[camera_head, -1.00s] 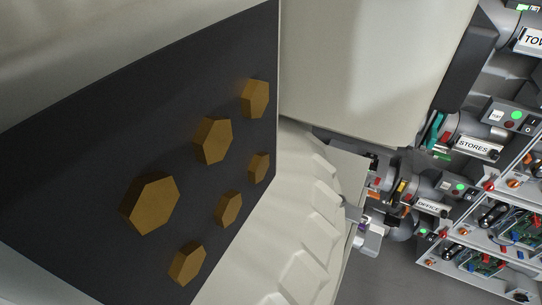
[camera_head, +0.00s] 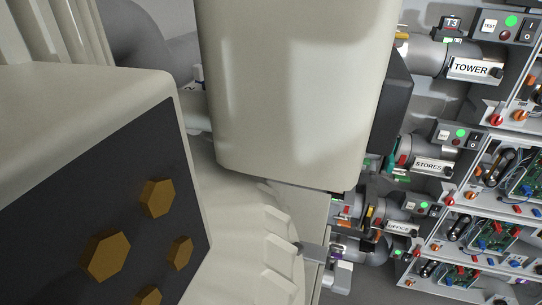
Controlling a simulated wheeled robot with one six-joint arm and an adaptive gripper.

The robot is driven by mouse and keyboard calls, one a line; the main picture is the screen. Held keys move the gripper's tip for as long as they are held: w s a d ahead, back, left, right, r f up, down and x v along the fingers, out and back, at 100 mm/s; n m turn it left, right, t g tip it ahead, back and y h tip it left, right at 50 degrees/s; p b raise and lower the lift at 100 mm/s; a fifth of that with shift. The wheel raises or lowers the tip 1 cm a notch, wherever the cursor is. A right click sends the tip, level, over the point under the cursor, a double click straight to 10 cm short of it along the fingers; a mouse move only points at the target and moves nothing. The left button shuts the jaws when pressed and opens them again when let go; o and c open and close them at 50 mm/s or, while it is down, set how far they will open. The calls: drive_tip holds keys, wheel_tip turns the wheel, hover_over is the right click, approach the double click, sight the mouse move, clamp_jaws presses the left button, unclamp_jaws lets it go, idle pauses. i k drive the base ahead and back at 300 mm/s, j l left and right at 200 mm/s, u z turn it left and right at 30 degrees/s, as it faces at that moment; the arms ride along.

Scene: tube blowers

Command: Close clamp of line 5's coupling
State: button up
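My own arm fills the left and middle of the head view and hides much of the scene. The tip of my gripper seems to show as a small grey and white part (camera_head: 336,268) below the OFFICE line; whether its fingers are open or shut is too small to tell. Line couplings show on grey tubes labelled TOWER (camera_head: 470,68), STORES (camera_head: 429,165) and OFFICE (camera_head: 399,227). No number 5 is readable, so I cannot tell which is line 5's coupling.
Control boxes with green lights stand beside the tubes, one at the top right (camera_head: 511,21) and one by STORES (camera_head: 460,133). Open grey cabinets (camera_head: 500,130) with circuit boards and red and orange knobs run down the right side. Grey floor shows at the bottom.

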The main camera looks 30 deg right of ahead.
sight(375, 238)
drive_tip(key=k+z, duration=0.1)
drive_tip(key=z, duration=0.65)
drive_tip(key=k+z, duration=0.15)
drive_tip(key=z, duration=0.25)
drive_tip(key=i+l+u, duration=0.1)
drive_tip(key=u, duration=0.3)
drive_tip(key=i+l+u, duration=0.15)
drive_tip(key=u, duration=0.2)
drive_tip(key=i+l+u, duration=0.15)
drive_tip(key=u, duration=0.25)
